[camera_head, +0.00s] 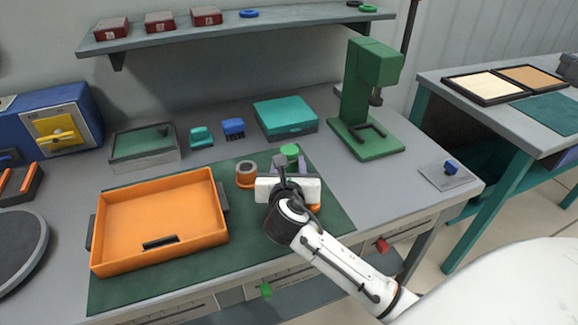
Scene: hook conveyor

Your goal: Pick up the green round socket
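A green round piece (290,150), which looks like the green round socket, stands on the dark green mat (330,212) near its back edge. My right gripper (289,168) reaches in from the lower right and is just in front of the green piece, hiding its lower part. The fingers are small and partly covered by the white gripper body, so I cannot tell whether they are open or touch the piece. My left gripper is not in view.
An orange round piece (246,173) stands left of my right gripper. Something orange (315,208) is partly hidden under it. An orange tray (160,218) fills the mat's left part. A teal box (285,117) and a green press (370,95) stand behind.

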